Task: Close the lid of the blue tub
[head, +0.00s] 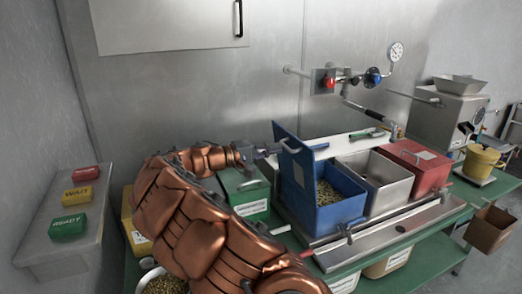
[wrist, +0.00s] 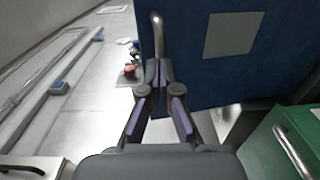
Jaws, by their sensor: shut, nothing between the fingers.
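The blue tub (head: 342,211) stands on the bench with beans in it. Its blue lid (head: 296,178) is open and stands steeply upright on the tub's left side. The lid's metal handle (head: 289,147) is near the lid's top. My gripper (head: 275,150) is at the lid's left, outer face, close to the handle. In the wrist view the lid (wrist: 190,84) fills the upper right, with a pale label. The fingers of my gripper (wrist: 158,75) are shut and empty, with the handle (wrist: 157,30) just beyond the tips. I cannot tell whether they touch it.
A green box (head: 247,191) stands left of the tub and shows at the wrist view's right. A steel tub (head: 382,184) and a red box (head: 420,162) stand to the right. A rail (head: 390,215) runs along the front. Pipes and valves (head: 350,80) are on the wall behind.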

